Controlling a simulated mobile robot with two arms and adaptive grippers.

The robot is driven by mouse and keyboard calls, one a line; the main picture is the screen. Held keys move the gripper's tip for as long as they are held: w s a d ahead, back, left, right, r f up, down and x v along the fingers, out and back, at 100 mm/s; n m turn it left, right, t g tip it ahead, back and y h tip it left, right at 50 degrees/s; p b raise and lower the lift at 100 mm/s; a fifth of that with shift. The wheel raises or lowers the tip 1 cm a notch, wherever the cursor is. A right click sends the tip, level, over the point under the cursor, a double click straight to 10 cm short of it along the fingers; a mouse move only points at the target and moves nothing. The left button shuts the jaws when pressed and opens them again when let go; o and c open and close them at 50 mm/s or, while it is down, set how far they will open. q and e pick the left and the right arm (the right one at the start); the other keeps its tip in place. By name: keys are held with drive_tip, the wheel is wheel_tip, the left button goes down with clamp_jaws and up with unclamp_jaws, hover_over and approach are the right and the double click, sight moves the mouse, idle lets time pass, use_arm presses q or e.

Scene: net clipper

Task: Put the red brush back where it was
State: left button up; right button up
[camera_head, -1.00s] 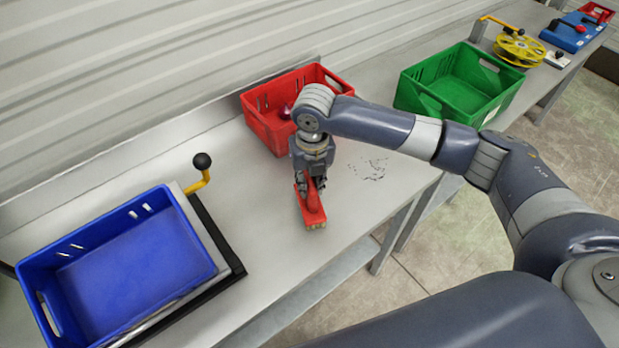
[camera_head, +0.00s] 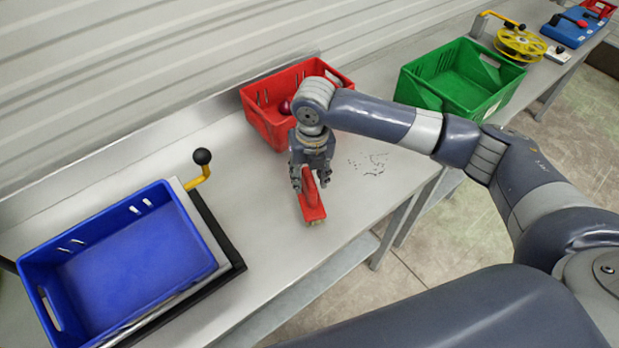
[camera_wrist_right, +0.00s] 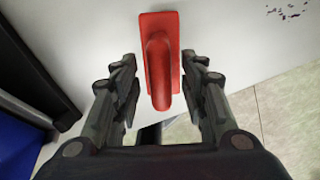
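The red brush (camera_head: 312,209) rests on the grey table near its front edge, bristles down, handle up. In the right wrist view the brush (camera_wrist_right: 159,60) lies between the two fingers, with a visible gap on each side of it. My right gripper (camera_head: 311,184) is open around the brush handle from above; it also shows open in the wrist view (camera_wrist_right: 160,90). My left gripper is not in view.
A red crate (camera_head: 262,113) with a dark red item inside stands behind my right gripper. A blue crate (camera_head: 62,318) is at left beside a yellow lever with a black knob (camera_head: 202,157). A green crate (camera_head: 430,98) stands to the right. Dark specks (camera_head: 370,163) lie on the table.

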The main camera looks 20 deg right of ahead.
wheel_tip(320, 180, up, 11)
drive_tip(key=b, duration=0.3)
drive_tip(key=shift+s, duration=0.35)
